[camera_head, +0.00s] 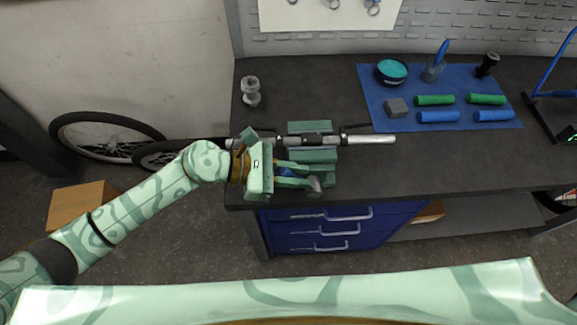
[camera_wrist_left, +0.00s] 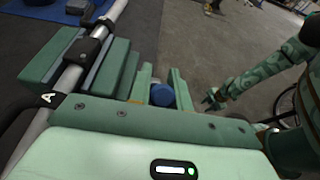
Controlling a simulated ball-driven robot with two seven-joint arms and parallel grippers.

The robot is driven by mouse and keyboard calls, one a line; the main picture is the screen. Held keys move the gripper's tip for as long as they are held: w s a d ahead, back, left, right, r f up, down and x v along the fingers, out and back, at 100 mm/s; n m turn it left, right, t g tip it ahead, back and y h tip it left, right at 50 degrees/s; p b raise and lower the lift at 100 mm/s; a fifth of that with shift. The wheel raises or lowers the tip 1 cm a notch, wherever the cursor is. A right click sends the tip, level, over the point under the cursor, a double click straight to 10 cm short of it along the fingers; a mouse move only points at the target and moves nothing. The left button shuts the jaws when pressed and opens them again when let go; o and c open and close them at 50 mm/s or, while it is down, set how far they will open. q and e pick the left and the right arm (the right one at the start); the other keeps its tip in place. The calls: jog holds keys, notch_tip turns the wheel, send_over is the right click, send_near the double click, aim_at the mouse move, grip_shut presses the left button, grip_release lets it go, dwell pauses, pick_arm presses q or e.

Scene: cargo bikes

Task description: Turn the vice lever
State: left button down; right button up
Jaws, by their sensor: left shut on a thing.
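The green vice (camera_head: 318,157) is at the front left edge of the dark workbench. Its jaws are around a silver tube with black fittings (camera_head: 370,139); the vice (camera_wrist_left: 118,68) is also at the left of the left wrist view. My left gripper (camera_head: 297,177) is in front of the vice, fingers pointing right, shut on the vice lever. The lever's blue end (camera_wrist_left: 162,95) shows between its fingers; the rest of the lever is mostly hidden. My right gripper (camera_wrist_left: 214,98) is small and dark in the left wrist view, away from the vice; its opening is unclear.
A grey dumbbell-shaped part (camera_head: 250,91) stands behind the gripper. A blue mat (camera_head: 440,68) holds grips, a turquoise tin (camera_head: 391,71) and tools. Blue drawers (camera_head: 320,235) are below the bench. A cardboard box (camera_head: 80,204) and wheels (camera_head: 105,135) are at left.

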pick_arm(q)
jog(key=d+y+p, duration=0.1)
jog(key=y+p, duration=0.1)
jog(key=p, duration=0.2)
jog(key=d+r+y+p, duration=0.1)
jog(key=d+y+p, duration=0.1)
jog(key=p, duration=0.2)
jog(key=d+r+y+p, duration=0.1)
jog(key=d+y+p, duration=0.1)
jog(key=p, duration=0.3)
jog(key=shift+w, duration=0.1)
jog(key=shift+d+f+y+p, duration=0.25)
jog(key=shift+d+y+p, duration=0.3)
jog(key=shift+y+p, duration=0.3)
jog(key=shift+d+f+y, duration=0.2)
jog(key=shift+y, duration=0.25)
jog(key=c, duration=1.3)
grip_release()
jog(key=shift+d, duration=0.15)
jog(key=shift+d+f, duration=0.15)
